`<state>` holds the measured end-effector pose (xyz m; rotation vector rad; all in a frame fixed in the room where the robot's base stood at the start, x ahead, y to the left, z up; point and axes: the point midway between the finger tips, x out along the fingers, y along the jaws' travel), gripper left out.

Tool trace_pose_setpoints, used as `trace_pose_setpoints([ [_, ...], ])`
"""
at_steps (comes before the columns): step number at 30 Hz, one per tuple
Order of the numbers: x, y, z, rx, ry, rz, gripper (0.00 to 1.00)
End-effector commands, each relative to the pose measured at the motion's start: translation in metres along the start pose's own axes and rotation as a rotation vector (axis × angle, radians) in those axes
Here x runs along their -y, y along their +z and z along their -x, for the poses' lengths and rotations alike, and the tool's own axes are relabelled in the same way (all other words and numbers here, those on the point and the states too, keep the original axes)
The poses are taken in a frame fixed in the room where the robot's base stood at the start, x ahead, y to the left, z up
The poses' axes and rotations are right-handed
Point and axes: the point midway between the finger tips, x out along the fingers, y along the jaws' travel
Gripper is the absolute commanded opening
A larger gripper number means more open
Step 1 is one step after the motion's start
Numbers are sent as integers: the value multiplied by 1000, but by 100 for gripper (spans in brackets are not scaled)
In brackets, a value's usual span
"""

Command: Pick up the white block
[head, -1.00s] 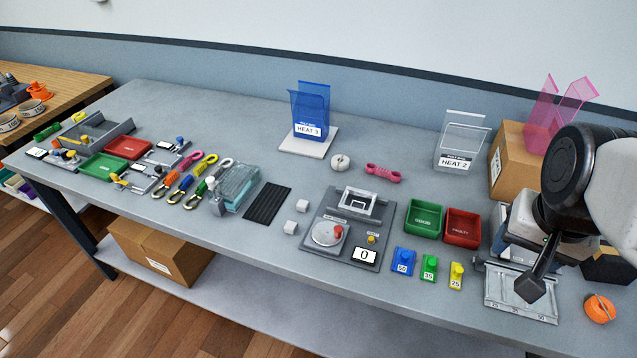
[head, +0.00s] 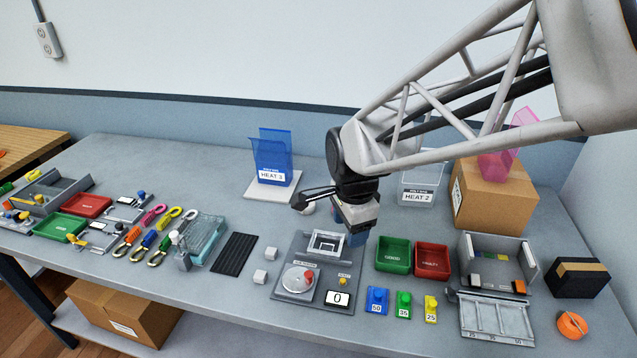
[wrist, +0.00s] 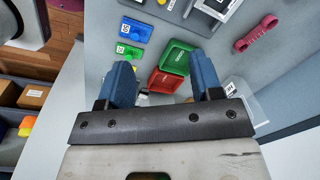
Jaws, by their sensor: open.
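Two small white blocks sit on the grey table left of the grey scale panel in the head view: one farther back (head: 271,254) and one nearer the front (head: 260,276). They stand apart, and I cannot tell which one the task names. My gripper (head: 357,238) hangs above the table, to the right of both blocks, near the back right corner of the panel. In the wrist view its two blue fingers (wrist: 163,80) are spread with nothing held between them. Neither white block shows in the wrist view.
The scale panel (head: 288,293) stands just right of the blocks. A black ribbed mat (head: 234,255) lies to their left. Green (head: 393,256) and red (head: 431,261) trays are right of my gripper. A blue HEAT 3 holder (head: 271,160) stands behind. Table around the blocks is clear.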

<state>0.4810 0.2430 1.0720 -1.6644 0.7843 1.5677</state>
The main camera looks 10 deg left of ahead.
Motion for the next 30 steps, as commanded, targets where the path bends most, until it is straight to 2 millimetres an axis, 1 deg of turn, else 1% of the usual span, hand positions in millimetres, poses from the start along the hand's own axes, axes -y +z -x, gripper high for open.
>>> trace_pose_setpoints([
  [1, 11, 12, -9, 3, 9, -32, 60],
  [3, 25, 27, -19, 6, 17, -90, 60],
  [5, 35, 41, -28, 7, 24, -138, 60],
  [9, 58, 75, -50, 7, 43, -254, 60],
  [15, 86, 128, -84, 1, 67, -415, 60],
  [18, 95, 152, -98, -3, 76, -485, 60],
  [21, 101, 170, -111, -9, 84, -541, 60],
  [24, 105, 182, -118, -12, 88, -579, 60],
  [27, 107, 188, -122, -13, 90, -598, 60],
  [30, 107, 190, -123, -14, 90, -603, 60],
])
